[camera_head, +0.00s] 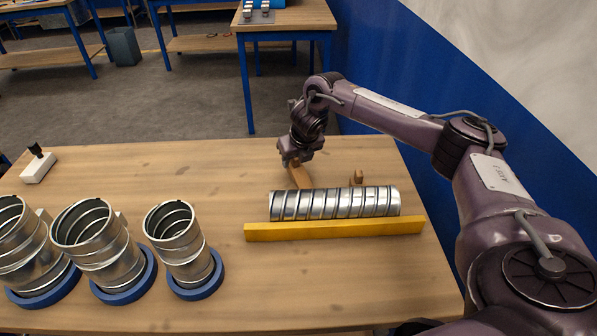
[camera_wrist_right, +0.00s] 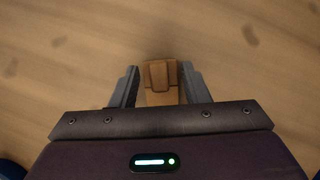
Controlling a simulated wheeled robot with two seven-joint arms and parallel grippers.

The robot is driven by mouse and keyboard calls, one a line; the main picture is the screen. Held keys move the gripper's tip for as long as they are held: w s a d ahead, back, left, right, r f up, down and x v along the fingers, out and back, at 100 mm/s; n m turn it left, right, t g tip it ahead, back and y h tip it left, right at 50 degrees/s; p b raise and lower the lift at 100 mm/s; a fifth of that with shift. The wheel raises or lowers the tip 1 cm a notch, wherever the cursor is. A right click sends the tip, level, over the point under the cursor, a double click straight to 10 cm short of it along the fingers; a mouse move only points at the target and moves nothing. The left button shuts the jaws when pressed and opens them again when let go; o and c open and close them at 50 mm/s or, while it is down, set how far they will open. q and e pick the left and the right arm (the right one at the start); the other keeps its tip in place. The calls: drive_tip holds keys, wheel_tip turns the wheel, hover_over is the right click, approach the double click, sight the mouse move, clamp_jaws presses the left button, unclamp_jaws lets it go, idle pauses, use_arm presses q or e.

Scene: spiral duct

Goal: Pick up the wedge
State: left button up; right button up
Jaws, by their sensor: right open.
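A brown wooden wedge (camera_head: 300,176) stands on the table just behind the left part of a horizontal spiral duct (camera_head: 335,204). My right gripper (camera_head: 292,160) is above and at this wedge, pointing down. In the right wrist view the wedge (camera_wrist_right: 160,78) lies between the two open fingers of the gripper (camera_wrist_right: 160,86), with a gap visible on its left side. A second small wooden piece (camera_head: 356,177) stands behind the right part of the duct. My left gripper does not show.
A yellow bar (camera_head: 335,230) lies along the near side of the duct. Three upright spiral ducts (camera_head: 185,240) stand in blue rings (camera_head: 197,284) at the left. A white box with a black knob (camera_head: 38,166) sits at the far left. The table's middle back (camera_head: 190,165) is clear.

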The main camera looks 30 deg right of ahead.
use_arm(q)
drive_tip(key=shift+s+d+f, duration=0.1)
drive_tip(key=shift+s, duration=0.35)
use_arm(e)
clamp_jaws()
